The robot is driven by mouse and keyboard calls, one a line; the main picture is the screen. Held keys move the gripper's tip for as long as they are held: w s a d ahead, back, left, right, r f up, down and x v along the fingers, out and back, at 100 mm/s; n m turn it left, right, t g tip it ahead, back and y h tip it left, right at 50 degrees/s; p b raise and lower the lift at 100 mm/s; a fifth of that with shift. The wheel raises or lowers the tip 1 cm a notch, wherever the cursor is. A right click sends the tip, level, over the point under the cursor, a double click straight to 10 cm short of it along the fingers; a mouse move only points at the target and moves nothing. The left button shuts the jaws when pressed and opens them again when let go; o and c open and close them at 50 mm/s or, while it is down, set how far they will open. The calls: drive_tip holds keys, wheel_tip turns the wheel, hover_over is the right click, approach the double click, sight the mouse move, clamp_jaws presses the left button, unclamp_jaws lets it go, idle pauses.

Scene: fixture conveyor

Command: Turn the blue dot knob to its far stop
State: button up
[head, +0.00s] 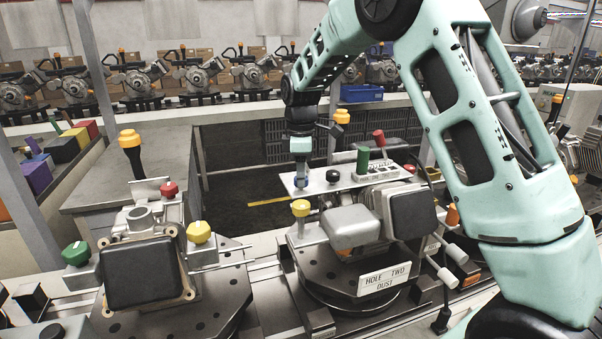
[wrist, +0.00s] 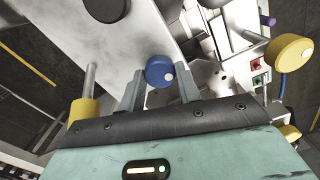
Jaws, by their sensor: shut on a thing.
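In the head view my gripper (head: 300,168) points down at the left end of the plate, over the fixture with the "HOLE TWO DUST" label (head: 388,280). The knob is mostly hidden there.
A black knob (head: 332,175) stands on the same plate, right of my gripper. A yellow knob (head: 300,208) is just in front. A green handle (head: 363,160) and a red-topped one (head: 379,138) rise farther right. Another fixture with a black cover (head: 145,272) stands left.

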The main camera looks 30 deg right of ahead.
drive_tip(key=m, duration=0.5)
drive_tip(key=shift+r+m, duration=0.1)
drive_tip(key=shift+m, duration=0.2)
drive_tip(key=m, duration=0.5)
drive_tip(key=shift+w+m, duration=0.1)
drive_tip(key=shift+m, duration=0.2)
drive_tip(key=o, duration=1)
drive_tip(key=shift+c, duration=0.2)
drive_tip(key=shift+r, duration=0.1)
wheel_tip(320, 180, up, 17)
drive_tip(key=b, duration=0.3)
